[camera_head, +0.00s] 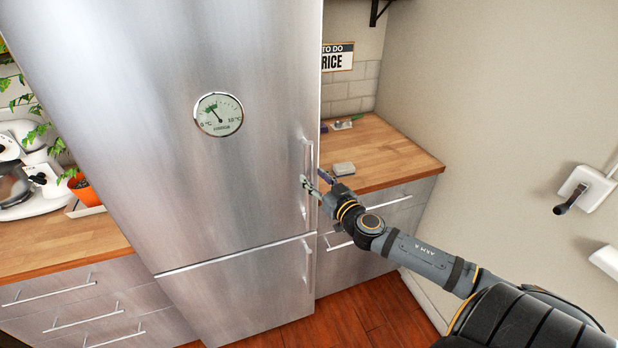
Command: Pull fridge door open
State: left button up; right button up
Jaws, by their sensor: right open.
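The steel fridge door (150,120) fills the middle of the view and looks shut. A round temperature dial (218,114) sits on it. Its vertical bar handle (306,160) runs along the right edge of the door. My right gripper (314,180) is open at the lower half of this handle, one finger to its left and the other to its right. I cannot tell whether the fingers touch the bar. A lower steel door (240,285) with its own handle (308,262) is below. My left gripper is out of view.
A wooden counter (400,150) with a small grey block (344,169) stands right of the fridge, over drawers (400,205). Another counter (60,245) with a mixer (25,185) and a potted plant (84,190) stands left. A wall (500,90) bounds the right side.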

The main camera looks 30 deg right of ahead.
aim_at(311, 176)
jog(key=shift+w+r+p, duration=0.4)
jog(key=shift+w, duration=0.2)
jog(key=shift+w+d+p, duration=0.1)
jog(key=shift+w+p, duration=0.3)
jog(key=shift+w+f+p, duration=0.25)
jog(key=shift+w+p, duration=0.05)
jog(key=shift+w, duration=0.3)
grip_shut()
jog(key=shift+w+a+f, duration=0.1)
jog(key=shift+a+f, duration=0.05)
jog(key=shift+a, duration=0.05)
